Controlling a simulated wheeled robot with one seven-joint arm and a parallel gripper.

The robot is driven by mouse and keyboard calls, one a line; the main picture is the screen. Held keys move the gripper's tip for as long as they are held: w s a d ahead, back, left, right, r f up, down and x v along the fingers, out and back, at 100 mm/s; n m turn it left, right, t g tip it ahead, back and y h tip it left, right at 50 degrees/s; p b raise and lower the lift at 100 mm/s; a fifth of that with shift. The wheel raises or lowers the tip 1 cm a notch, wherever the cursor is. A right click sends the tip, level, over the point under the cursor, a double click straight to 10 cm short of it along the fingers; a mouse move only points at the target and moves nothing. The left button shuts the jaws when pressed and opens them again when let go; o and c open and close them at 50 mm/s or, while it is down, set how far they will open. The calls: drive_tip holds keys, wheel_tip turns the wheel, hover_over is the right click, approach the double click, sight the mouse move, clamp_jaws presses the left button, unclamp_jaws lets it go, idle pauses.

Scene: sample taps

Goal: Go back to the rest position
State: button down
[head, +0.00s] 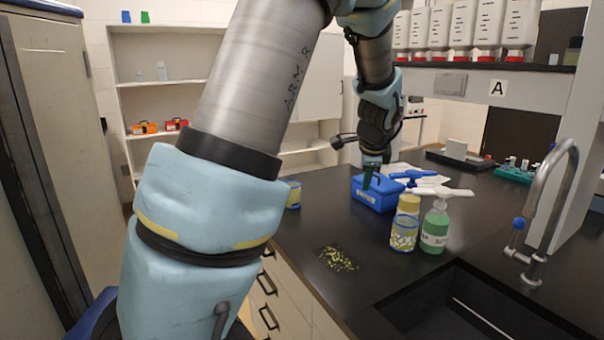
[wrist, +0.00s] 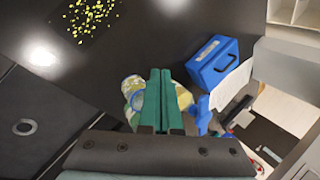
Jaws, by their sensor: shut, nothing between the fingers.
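My arm reaches across the head view over the black bench. My gripper (head: 371,182) points down near the blue box in that view. In the wrist view its green fingers (wrist: 160,76) are pressed together with nothing between them. Behind the fingers in the wrist view are a yellow-lidded jar and a bottle, partly hidden. No rest position is marked in either view.
The blue box (head: 377,194), the yellow-lidded jar (head: 404,232) and a green spray bottle (head: 435,228) stand on the bench (head: 330,225). Yellow bits (head: 338,259) lie scattered nearby. A sink (head: 460,312) and curved tap (head: 555,190) are at the right.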

drive_tip(key=s+a+f+n+g, duration=0.2)
drive_tip(key=s+a+f+n, duration=0.1)
drive_tip(key=s+a+n, duration=0.6)
drive_tip(key=s+a+f+n+g, duration=0.2)
drive_tip(key=s+a+f+n, duration=0.1)
drive_tip(key=s+a+n, duration=0.7)
drive_tip(key=a, duration=0.4)
drive_tip(key=shift+s+a+f+y, duration=0.15)
drive_tip(key=shift+a+y, duration=0.15)
drive_tip(key=shift+a, duration=0.1)
